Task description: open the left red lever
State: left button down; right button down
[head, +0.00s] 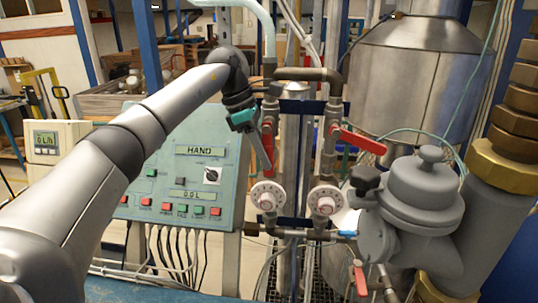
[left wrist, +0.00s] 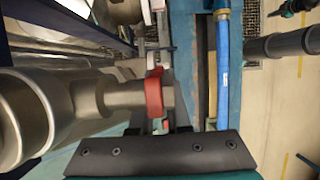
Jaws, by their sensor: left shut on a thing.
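The left red lever (head: 266,148) hangs steeply down from the valve on the left vertical pipe, above the left white dial. My left arm reaches in from the left, and my left gripper (head: 252,125) is at this lever, shut on it. In the left wrist view the red lever (left wrist: 154,92) shows end-on just beyond the dark gripper body. The fingertips are small and partly hidden there, so the exact contact is hard to see. The right red lever (head: 359,140) slants down to the right from the right pipe, apart from my gripper. My right gripper is not in view.
Two white dials (head: 267,196) (head: 326,201) sit below the levers. A teal control panel (head: 180,165) stands left of the pipes. A grey meter body (head: 424,190) and a large steel tank (head: 415,75) crowd the right side. A blue hose (left wrist: 222,75) runs close in the left wrist view.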

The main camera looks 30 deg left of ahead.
pick_arm(q)
jog(key=shift+a+r+y, duration=0.1)
jog(key=shift+a+y, duration=0.05)
jog(key=shift+y, duration=0.15)
jog(key=c, duration=0.9)
grip_release()
jog(key=v, duration=1.5)
jog(key=shift+w+r, duration=0.1)
jog(key=shift+w, duration=0.05)
